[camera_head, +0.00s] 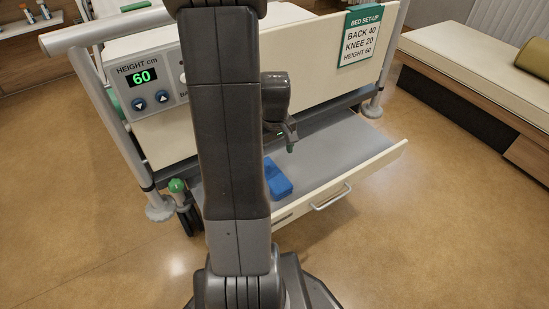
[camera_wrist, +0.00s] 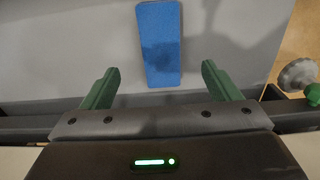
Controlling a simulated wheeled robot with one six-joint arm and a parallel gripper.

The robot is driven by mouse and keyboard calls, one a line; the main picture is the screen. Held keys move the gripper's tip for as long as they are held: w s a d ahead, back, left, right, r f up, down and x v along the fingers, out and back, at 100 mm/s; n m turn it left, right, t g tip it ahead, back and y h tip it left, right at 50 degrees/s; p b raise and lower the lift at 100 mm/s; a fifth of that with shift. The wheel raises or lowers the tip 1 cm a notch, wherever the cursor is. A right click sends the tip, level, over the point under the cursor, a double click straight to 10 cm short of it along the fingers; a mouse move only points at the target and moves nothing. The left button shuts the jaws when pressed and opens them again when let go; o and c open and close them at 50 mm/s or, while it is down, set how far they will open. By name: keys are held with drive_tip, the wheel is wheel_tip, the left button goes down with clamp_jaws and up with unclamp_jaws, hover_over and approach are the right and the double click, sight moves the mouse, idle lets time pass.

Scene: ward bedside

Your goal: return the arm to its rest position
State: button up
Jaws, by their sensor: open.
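My gripper (camera_head: 291,137) hangs over the open drawer under the bed, part of my arm standing in front of the bed's end. In the wrist view its two green fingers (camera_wrist: 154,88) are apart with nothing between them. A blue block-like object (camera_head: 277,180) lies on the drawer's grey floor, below and to the left of the gripper in the head view. In the wrist view the blue object (camera_wrist: 160,45) lies beyond the fingertips, apart from them. My arm hides part of the drawer and of the bed's end panel.
The drawer (camera_head: 345,185) is pulled out, its handle facing the front. The bed's control panel (camera_head: 148,88) reads 60. A sign (camera_head: 359,37) reads back 40, knee 20, height 60. A bench (camera_head: 490,75) stands at the right. Open floor (camera_head: 440,230) lies right of the drawer.

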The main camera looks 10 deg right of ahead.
sight(274, 176)
drive_tip(key=shift+r, duration=0.3)
wheel_tip(274, 176, down, 12)
drive_tip(key=b, duration=0.4)
drive_tip(key=shift+f+b, duration=0.15)
drive_tip(key=shift+b, duration=0.2)
drive_tip(key=shift+r+p, duration=0.95)
drive_tip(key=shift+r, duration=0.95)
